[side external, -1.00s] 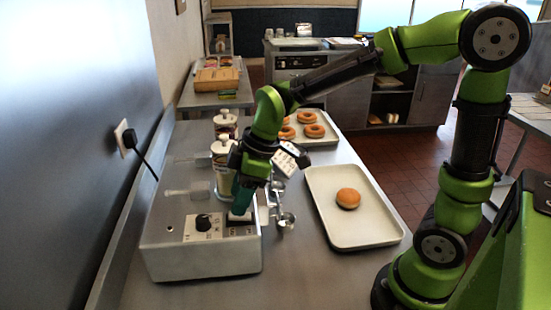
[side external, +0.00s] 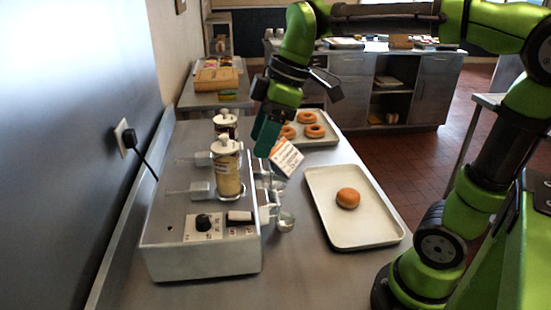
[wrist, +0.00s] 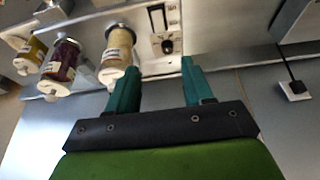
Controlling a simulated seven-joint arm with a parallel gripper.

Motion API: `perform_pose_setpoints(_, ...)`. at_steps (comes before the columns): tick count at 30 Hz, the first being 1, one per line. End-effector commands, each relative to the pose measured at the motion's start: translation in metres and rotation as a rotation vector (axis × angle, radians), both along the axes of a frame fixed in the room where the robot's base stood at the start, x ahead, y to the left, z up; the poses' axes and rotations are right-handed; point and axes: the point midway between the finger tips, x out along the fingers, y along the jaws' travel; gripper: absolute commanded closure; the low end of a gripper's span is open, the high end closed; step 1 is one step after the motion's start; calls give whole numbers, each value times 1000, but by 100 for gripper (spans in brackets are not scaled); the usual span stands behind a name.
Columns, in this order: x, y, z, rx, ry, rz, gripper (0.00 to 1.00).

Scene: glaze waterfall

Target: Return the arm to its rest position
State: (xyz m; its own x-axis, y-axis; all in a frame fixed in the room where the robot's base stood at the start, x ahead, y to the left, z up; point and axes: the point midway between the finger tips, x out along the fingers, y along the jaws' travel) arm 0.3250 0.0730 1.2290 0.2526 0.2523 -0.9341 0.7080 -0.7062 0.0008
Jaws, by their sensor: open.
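My gripper (side external: 266,138) hangs in the air above the counter, behind and right of the front glaze bottle, with its teal fingers pointing down. In the wrist view my gripper (wrist: 160,86) shows two teal fingers spread apart with nothing between them. My green arm is raised, reaching in from the right.
A metal dispenser box (side external: 205,258) with a knob (side external: 203,222) and a switch (side external: 239,216) carries glaze bottles (side external: 228,175). A tray (side external: 355,237) with one doughnut (side external: 348,198) is to its right. Another tray (side external: 330,142) holds several doughnuts. A paper label (side external: 286,157) stands beside the dispenser.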

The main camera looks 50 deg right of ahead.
Motion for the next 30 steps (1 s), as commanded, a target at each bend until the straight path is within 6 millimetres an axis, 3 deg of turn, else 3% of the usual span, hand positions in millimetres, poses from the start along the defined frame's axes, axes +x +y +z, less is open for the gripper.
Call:
perform_pose_setpoints(5, 2, -1, 0, 12, 6, -55, 49)
perform_pose_setpoints(9, -1, -9, -15, 53, 31, -284, 49)
perform_pose_setpoints(15, -38, -29, -38, 204, 0, -770, 49)
perform_pose_setpoints(19, -66, -39, -52, 337, -38, -1007, 49)
perform_pose_setpoints(24, -87, -42, -59, 410, -72, -1067, 49)
perform_pose_setpoints(30, -89, -41, -56, 420, -84, -1061, 49)
